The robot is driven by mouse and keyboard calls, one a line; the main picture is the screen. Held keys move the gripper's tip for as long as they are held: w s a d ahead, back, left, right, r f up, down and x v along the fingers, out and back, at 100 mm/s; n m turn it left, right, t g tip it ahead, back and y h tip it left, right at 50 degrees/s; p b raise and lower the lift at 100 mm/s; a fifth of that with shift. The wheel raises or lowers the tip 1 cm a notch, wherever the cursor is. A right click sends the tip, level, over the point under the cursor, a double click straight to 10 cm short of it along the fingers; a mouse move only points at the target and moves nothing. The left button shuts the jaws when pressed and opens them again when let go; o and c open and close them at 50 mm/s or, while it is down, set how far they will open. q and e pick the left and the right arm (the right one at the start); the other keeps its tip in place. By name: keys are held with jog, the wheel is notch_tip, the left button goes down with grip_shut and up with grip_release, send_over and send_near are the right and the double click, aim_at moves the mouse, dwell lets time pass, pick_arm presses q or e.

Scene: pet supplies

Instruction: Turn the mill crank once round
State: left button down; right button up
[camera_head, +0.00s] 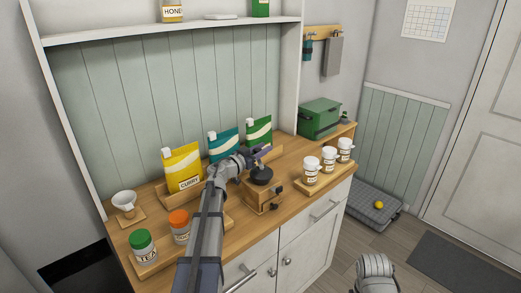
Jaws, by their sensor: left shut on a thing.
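The mill (262,195) stands on the wooden counter, a small wooden box with a dark bowl on top and a small knob on its front. My left gripper (262,154) is above the mill's bowl, its dark fingers shut on the mill crank. The crank is mostly hidden by the fingers and too small to make out clearly. A rounded grey part of my right arm shows at the bottom right, away from the counter; its fingers are not seen.
Yellow (183,167), teal (223,144) and green (259,132) packets stand behind the mill. Several white jars (329,158) stand to its right. A green-lidded jar (143,246) and an orange-lidded jar (180,226) stand at the front left. A green box (319,117) is at the far right.

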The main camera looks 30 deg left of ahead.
dwell(0.4)
pick_arm(q)
jog(key=c, duration=0.5)
grip_release()
jog(key=shift+c, duration=0.2)
jog(key=v, duration=0.7)
jog(key=shift+s+a, duration=0.15)
jog(key=shift+s, duration=0.15)
